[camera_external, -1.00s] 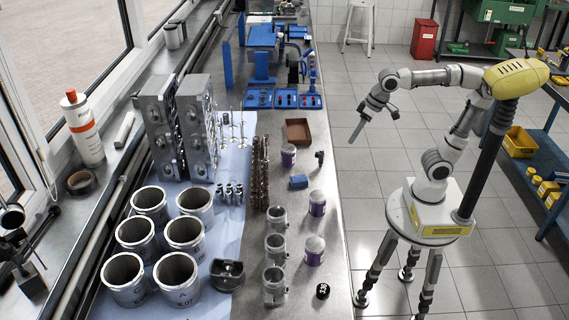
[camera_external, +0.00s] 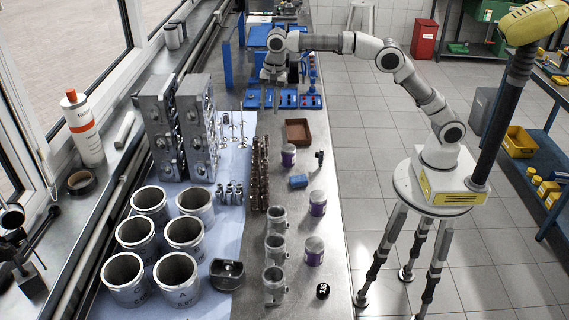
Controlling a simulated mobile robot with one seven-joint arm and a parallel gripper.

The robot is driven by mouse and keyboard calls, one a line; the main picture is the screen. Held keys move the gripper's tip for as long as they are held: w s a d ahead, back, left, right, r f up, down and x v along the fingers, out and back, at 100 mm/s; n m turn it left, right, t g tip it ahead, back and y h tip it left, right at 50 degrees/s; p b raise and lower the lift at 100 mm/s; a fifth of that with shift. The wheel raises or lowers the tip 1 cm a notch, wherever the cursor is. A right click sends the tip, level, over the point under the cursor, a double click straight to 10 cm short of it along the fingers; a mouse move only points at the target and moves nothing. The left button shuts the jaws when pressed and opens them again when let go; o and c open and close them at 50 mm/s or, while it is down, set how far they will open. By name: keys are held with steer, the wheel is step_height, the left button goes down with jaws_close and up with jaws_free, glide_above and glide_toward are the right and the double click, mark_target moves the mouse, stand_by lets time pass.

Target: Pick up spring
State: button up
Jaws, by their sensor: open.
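Several small silver cylinders that look like the springs (camera_external: 229,194) stand in a group on the blue sheet, between the large cylinder liners and the dark camshafts. Their coils are too small to make out. My gripper (camera_external: 269,104) is over the workbench, pointing down, with its two fingers apart and nothing between them. It is farther back than the springs and to their right, clear of them.
Silver valves (camera_external: 235,128) stand behind the springs. Dark camshafts (camera_external: 260,172) are to their right and large cylinder liners (camera_external: 184,232) to their left front. Tall cylinder heads (camera_external: 196,125) stand at the back left. A brown tray (camera_external: 298,132) is at the right.

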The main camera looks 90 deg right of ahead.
steer(key=w+f+m+g+p, duration=0.1)
steer(key=w+f+m+p, duration=0.3)
steer(key=w+m+p, duration=0.15)
steer(key=b, duration=0.2)
glide_above(255, 161)
steer(key=a, duration=0.1)
step_height(255, 161, down, 13)
steer(key=shift+s+a+f+p, duration=0.1)
steer(key=shift+f+p, duration=0.3)
steer(key=shift+f, duration=2.65)
jaws_close()
